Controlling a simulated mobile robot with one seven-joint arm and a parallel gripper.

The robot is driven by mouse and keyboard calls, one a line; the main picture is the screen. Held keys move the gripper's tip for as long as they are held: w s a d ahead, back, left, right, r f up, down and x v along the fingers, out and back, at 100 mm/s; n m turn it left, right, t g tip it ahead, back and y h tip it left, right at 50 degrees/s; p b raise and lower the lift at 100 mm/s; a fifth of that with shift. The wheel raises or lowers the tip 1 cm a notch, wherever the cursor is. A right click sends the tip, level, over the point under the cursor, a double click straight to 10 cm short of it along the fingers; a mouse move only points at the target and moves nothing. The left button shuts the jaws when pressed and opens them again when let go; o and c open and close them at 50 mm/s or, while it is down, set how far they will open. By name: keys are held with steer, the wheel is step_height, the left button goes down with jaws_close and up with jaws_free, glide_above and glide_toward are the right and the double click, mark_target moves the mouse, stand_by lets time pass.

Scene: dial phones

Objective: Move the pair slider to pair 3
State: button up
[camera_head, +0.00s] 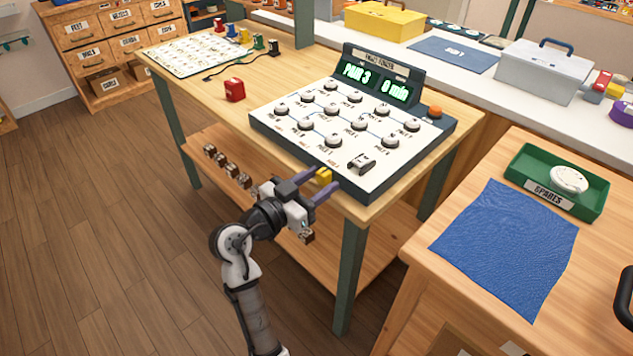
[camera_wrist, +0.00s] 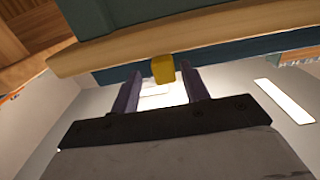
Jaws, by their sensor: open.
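The yellow slider knob (camera_head: 323,175) sits at the front edge of the dark-framed panel (camera_head: 262,122), left of its near corner. The panel's green display (camera_head: 375,82) reads "PAIR 3" and "0 min". My gripper (camera_head: 319,181) is in front of this edge, its two purple fingers on either side of the knob. In the wrist view the knob (camera_wrist: 163,69) is between the spread fingertips (camera_wrist: 160,73), with a visible gap on each side. The slider's track and markings cannot be made out.
The white panel top carries several round knobs (camera_head: 333,140) and a small switch (camera_head: 361,162). An orange button (camera_head: 430,111) is at its right. A red block (camera_head: 234,90) stands on the wooden table (camera_head: 290,65). A green spares tray (camera_head: 600,197) is at right.

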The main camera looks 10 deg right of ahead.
steer(key=shift+a, duration=0.1)
steer(key=b+v, duration=0.2)
steer(key=v, duration=1.1)
steer(key=shift+s+a, duration=0.25)
